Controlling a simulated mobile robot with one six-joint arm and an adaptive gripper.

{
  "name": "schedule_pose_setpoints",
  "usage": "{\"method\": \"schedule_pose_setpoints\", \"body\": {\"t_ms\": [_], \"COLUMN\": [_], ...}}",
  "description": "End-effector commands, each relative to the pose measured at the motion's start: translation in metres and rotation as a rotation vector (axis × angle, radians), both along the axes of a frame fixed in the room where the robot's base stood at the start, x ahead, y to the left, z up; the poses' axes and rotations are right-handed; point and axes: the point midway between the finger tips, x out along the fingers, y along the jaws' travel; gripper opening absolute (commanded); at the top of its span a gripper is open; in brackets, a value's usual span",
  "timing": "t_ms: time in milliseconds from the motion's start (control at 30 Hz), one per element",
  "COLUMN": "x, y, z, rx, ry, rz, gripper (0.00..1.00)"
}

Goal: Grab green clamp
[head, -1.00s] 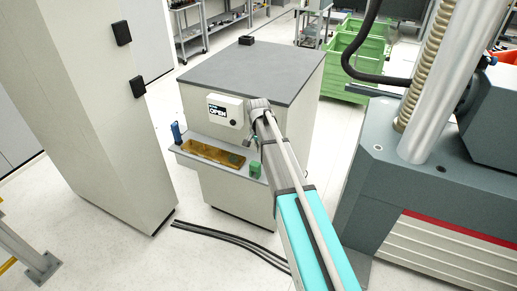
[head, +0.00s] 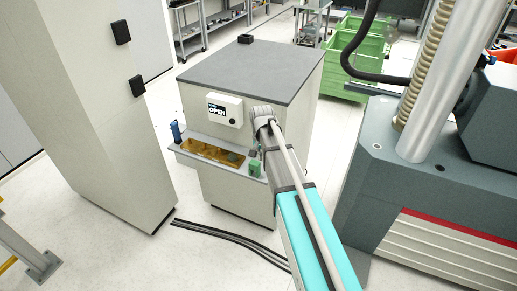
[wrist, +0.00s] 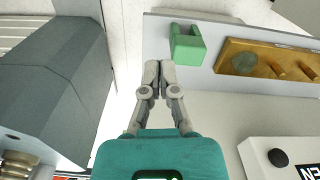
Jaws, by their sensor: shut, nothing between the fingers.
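The green clamp (head: 255,168) stands at the right end of the narrow grey shelf (head: 180,148) on the front of the cabinet. In the wrist view the clamp (wrist: 188,44) is a green block with a notch, just beyond and slightly right of my fingertips. My gripper (wrist: 160,66) has its two grey fingers together, with nothing between them. A small gap shows between the fingertips and the clamp in that view; their height difference is hard to tell. In the head view my arm mostly hides the gripper.
A blue bottle-like item (head: 176,131) stands at the shelf's left end. A control box (head: 225,109) reading OPEN is above. A large grey machine (head: 425,170) stands at right.

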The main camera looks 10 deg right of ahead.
Motion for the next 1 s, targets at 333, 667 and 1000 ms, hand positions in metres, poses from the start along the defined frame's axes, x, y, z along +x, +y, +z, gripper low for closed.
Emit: {"method": "schedule_pose_setpoints", "body": {"t_ms": [333,667,1000], "x": [-0.138,-0.199,-0.201], "y": [-0.005,-0.006,-0.006], "z": [0.0,0.0,0.0], "rx": [0.0,0.001,0.001], "ry": [0.0,0.0,0.0], "rz": [0.303,0.473,0.485], "gripper": [0.0,0.0,0.02]}}
